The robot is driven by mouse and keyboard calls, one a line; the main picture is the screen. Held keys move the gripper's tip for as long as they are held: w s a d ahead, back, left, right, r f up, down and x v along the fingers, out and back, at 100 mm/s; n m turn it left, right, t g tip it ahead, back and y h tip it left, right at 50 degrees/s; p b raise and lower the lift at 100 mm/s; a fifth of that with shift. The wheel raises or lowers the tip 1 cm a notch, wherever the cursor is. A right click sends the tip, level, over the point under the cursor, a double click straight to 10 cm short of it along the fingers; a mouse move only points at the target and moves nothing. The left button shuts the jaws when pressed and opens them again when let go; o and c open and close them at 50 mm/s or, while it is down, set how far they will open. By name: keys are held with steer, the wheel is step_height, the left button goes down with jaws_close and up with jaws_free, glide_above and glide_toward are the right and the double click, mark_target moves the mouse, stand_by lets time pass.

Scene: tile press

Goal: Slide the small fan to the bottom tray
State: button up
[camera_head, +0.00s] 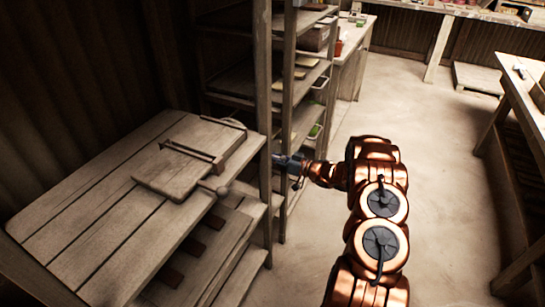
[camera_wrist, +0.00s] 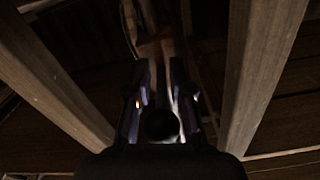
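My gripper (camera_head: 280,160) reaches in between the posts of the wooden shelf rack (camera_head: 264,95), beside the table, with its tips partly hidden by a post. In the wrist view, the two fingers of my gripper (camera_wrist: 160,68) stand close together with a narrow gap. A brownish shape and a thin curved pale shape show beyond the tips; it is too dark to tell whether either is the small fan or is held. I cannot make out the small fan or the bottom tray for certain in either view.
A plank table with a tile press (camera_head: 178,170) stands at the left, with slatted shelves (camera_head: 215,235) below. Wooden posts (camera_wrist: 262,75) flank my gripper closely. A workbench (camera_head: 525,100) is at the right. The floor (camera_head: 430,110) between is clear.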

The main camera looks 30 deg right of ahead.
steer(key=shift+o, duration=1)
steer(key=shift+r, duration=0.15)
steer(key=shift+s+d, duration=0.2)
steer(key=v, duration=1.1)
steer(key=shift+s, duration=0.2)
